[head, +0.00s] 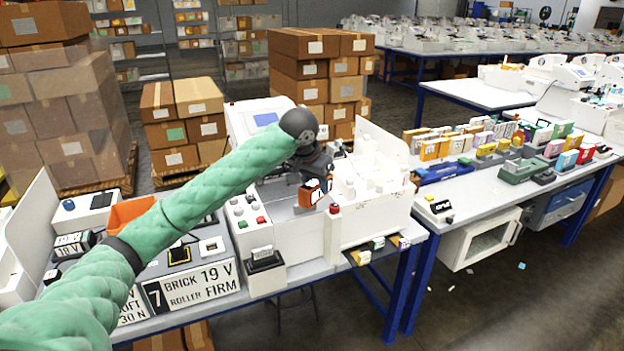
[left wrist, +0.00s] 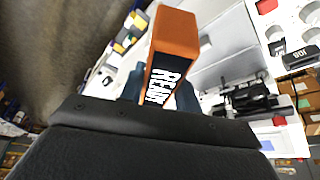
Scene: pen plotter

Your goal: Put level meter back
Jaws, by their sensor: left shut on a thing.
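The level meter appears to be the orange block with a black face marked READY (left wrist: 175,55) in the left wrist view. My left gripper (left wrist: 158,95) is shut on it, with one dark finger on each side. In the head view my left gripper (head: 318,178) is over the white plotter machine (head: 298,238), and the orange meter (head: 311,193) shows small below it. The meter is partly covered by the gripper there. I cannot tell whether it touches the machine. My right gripper is not in view.
An orange bin (head: 130,212) stands on the left bench, behind my arm. A sign reading BRICK 19 V (head: 190,288) is at the front edge. A black holder (head: 265,263) sits on the machine's front. The right table (head: 480,200) carries several coloured boxes.

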